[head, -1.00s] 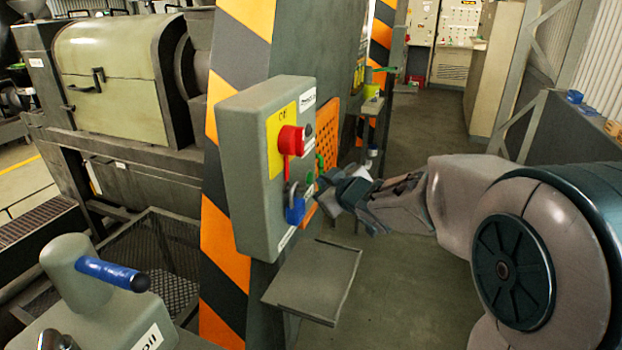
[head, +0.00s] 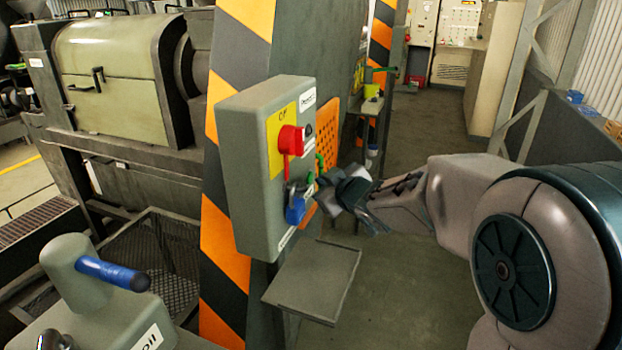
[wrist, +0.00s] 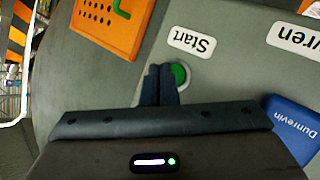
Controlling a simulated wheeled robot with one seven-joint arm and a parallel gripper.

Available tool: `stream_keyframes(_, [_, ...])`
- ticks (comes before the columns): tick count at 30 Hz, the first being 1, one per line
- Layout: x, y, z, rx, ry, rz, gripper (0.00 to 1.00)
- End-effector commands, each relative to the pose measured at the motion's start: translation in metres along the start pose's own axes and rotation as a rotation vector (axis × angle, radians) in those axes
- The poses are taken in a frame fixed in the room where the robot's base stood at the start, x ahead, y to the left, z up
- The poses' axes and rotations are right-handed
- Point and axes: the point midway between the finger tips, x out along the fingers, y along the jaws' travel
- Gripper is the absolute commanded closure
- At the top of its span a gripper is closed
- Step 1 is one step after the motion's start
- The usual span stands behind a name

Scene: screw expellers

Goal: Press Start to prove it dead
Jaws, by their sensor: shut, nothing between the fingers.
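The grey control box (head: 243,185) is mounted on the striped column. It carries a red switch (head: 291,139) on a yellow plate, with a blue padlock (head: 295,209) hanging below. In the wrist view, the green Start button (wrist: 180,74) sits by its upside-down "Start" label (wrist: 191,42). My gripper (wrist: 158,68) is shut and empty. Its fingertips appear just left of the button in that view and overlap its edge; I cannot tell whether they touch it. In the head view, my gripper (head: 324,184) is at the right side of the box's front face. The padlock also shows in the wrist view (wrist: 293,128).
An orange perforated panel (head: 327,133) is behind the box, with a green hook-like part near it in the wrist view (wrist: 122,10). A grey shelf (head: 312,282) juts out below the box. The floor (head: 425,115) beyond is clear.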

Motion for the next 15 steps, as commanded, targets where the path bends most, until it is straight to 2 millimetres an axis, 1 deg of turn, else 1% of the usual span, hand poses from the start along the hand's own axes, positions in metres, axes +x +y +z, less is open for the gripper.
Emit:
stream_keyframes(7, [0.0055, -0.0043, -0.004, 0.0, 0.001, 0.0, 1.0])
stream_keyframes(15, [0.0056, -0.0044, -0.0045, 0.0, 0.001, 0.0, 1.0])
